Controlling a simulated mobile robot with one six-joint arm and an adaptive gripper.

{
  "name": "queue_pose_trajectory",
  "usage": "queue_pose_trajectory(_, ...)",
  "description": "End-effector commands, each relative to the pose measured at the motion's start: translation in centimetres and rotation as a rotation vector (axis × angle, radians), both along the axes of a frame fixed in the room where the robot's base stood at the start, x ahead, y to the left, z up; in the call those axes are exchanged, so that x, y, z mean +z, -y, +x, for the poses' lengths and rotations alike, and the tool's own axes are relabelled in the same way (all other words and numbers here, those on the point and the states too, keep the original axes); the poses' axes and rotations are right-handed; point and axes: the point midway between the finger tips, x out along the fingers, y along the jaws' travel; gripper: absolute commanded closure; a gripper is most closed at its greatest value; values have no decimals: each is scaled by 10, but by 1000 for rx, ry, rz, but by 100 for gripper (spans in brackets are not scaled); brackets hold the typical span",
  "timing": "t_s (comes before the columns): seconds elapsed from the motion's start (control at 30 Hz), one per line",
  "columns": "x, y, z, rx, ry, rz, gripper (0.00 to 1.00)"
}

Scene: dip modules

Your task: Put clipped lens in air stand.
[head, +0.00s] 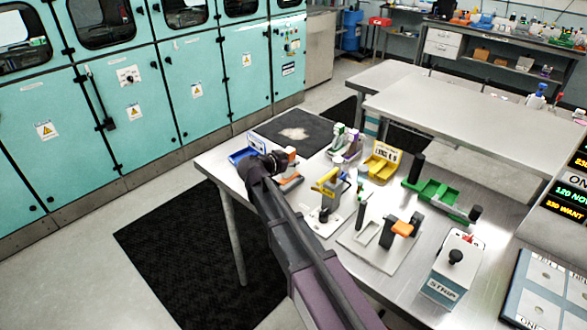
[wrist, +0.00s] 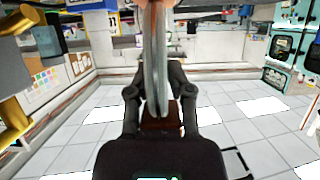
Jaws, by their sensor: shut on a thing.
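My gripper (head: 275,161) is over the far left part of the steel bench, beside a blue tray. The lens is hard to make out in the head view. A small orange-and-white piece (head: 290,178) shows just right of my gripper; I cannot tell whether it is held or standing. No stand is clearly marked as the air stand.
The blue tray (head: 240,156) has a label card. A yellow labelled tray (head: 382,168), a green tray (head: 437,196), a yellow-handled clamp (head: 327,190) and an orange-topped fixture (head: 402,229) crowd the bench. Another bench (head: 470,115) behind is mostly clear.

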Motion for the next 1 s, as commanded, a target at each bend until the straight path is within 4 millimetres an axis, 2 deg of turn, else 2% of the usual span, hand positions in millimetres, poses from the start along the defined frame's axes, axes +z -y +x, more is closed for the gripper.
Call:
queue_pose_trajectory(0.17,0,-1,2,0,0,0,100)
queue_pose_trajectory(0.33,-3,-1,17,-1,0,0,100)
queue_pose_trajectory(0.7,-34,-1,13,1,0,0,100)
queue_pose_trajectory(1.0,-36,-2,13,1,0,0,100)
